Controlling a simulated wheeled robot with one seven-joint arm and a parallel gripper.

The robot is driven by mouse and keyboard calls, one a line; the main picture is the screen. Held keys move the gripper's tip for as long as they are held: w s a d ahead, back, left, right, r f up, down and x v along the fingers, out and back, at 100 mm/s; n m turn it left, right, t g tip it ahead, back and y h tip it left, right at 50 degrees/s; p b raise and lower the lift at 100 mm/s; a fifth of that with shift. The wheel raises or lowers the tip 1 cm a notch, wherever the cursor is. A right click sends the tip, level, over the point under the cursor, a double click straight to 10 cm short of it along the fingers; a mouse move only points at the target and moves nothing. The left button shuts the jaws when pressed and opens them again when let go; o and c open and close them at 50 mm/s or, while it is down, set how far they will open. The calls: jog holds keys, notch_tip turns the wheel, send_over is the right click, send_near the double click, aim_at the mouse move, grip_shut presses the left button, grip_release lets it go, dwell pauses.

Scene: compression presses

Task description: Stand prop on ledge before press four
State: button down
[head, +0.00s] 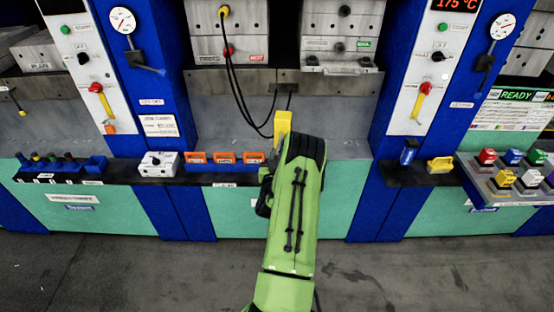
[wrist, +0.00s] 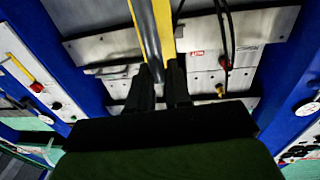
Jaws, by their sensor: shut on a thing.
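A yellow prop (head: 282,122) stands up just beyond the end of my green arm in the head view, in front of the middle press. In the wrist view the prop (wrist: 162,28) is a long bar with yellow edges and a grey middle. My gripper (wrist: 159,75) has its two black fingers shut on it. In the head view my arm hides the fingers and the lower part of the prop. The dark ledge (head: 225,179) runs along the press front, and my arm covers its middle. I cannot read which press is number four.
On the ledge left of my arm are several orange-fronted items (head: 225,158) and a white control box (head: 159,164). Right of the arm, a blue item (head: 408,153) and a yellow block (head: 440,165) stand on another ledge. Black cables (head: 240,95) hang behind the prop.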

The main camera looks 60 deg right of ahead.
jog(key=shift+x, duration=1.3)
jog(key=shift+w+d+f+b, duration=0.4)
jog(key=shift+d+f, duration=0.2)
jog(key=shift+d, duration=0.1)
jog(key=shift+w+d+f+b, duration=0.4)
jog(key=shift+d+f, duration=0.2)
jog(key=shift+d, duration=0.1)
jog(key=shift+f+b, duration=0.3)
jog(key=shift+f, duration=0.1)
jog(key=shift+a, duration=0.1)
jog(key=c, duration=1)
grip_release()
jog(key=b+v, duration=0.1)
jog(key=v, duration=1.5)
jog(key=shift+s, duration=0.1)
